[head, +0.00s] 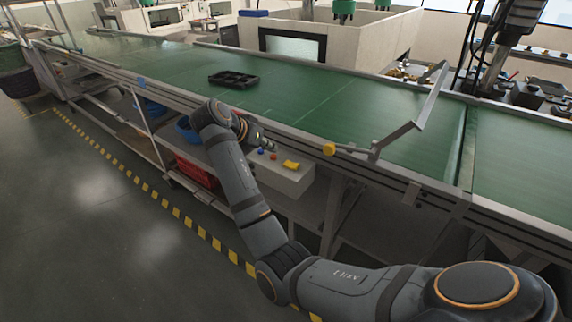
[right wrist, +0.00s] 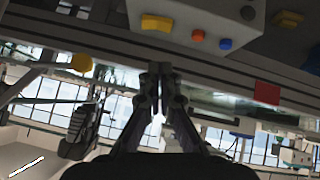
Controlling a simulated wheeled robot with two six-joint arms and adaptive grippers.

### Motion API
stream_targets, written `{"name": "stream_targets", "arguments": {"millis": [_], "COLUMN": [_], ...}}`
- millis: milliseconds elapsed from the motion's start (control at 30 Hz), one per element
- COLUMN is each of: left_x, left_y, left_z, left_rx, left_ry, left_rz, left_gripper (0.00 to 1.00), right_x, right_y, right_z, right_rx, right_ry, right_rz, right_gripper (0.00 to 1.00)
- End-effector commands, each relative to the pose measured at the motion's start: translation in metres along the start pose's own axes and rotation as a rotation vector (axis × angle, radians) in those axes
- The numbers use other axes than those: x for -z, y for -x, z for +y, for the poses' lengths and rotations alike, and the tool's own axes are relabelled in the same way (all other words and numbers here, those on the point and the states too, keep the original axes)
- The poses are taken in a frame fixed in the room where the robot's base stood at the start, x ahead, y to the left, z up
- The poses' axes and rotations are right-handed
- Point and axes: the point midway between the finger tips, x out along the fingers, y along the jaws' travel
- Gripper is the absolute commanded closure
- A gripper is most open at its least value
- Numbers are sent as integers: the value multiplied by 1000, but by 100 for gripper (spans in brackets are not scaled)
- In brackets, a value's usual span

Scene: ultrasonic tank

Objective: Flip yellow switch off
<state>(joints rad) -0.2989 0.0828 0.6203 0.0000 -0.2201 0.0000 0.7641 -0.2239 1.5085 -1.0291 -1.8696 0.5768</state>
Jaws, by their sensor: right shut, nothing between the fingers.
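The yellow switch (head: 291,164) is on a pale control box (head: 290,183) fixed at the front edge of the conveyor. In the right wrist view, which is upside down, the yellow switch (right wrist: 157,23) is at the top on the control box (right wrist: 180,12). My right gripper (head: 268,146) is near the back left of the box, apart from the switch. Its fingers (right wrist: 160,70) are shut and empty in the wrist view. I cannot tell the switch's exact position. My left gripper is not in view.
Blue (head: 260,151) and red (head: 273,157) buttons sit beside the switch. A yellow knob (head: 330,149) and a metal bar (head: 411,115) stand to the right. A black tray (head: 232,79) lies on the green conveyor (head: 320,100). A red crate (head: 196,171) is below.

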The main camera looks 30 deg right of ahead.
Motion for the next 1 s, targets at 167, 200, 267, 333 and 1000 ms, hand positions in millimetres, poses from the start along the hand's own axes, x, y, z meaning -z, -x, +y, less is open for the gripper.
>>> {"name": "stream_targets", "arguments": {"millis": [167, 200, 267, 333, 1000], "left_x": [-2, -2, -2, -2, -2], "left_y": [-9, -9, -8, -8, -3], "left_z": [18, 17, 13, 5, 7], "left_rx": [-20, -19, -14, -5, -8], "left_ry": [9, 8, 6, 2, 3], "left_rz": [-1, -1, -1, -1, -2], "left_gripper": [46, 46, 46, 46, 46], "right_x": [11, 12, 13, 13, 11], "right_y": [28, 29, 30, 30, -61], "right_z": [20, 22, 23, 22, 25], "right_rx": [-22, -24, -26, -26, -30], "right_ry": [-128, -135, -137, -135, -129], "right_rz": [-20, -22, -23, -23, -21], "right_gripper": [100, 100, 100, 100, 100]}}
